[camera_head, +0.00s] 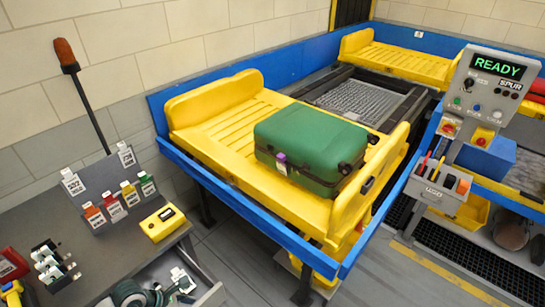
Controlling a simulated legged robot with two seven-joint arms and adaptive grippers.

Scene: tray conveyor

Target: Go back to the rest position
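Neither of my grippers shows in the head view, so I cannot see whether they are open or shut. A green suitcase (308,146) lies flat on a yellow tray (222,125) in the middle of the picture. A small purple and white tag hangs on the suitcase's near side. The tray sits on the blue-railed conveyor (245,215).
A control post (489,83) reading READY stands at the right. A second yellow tray (405,60) is at the back. A grey bench (110,255) at lower left carries colored tags, a yellow device (162,223) and a lamp pole. Open floor shows at the bottom right.

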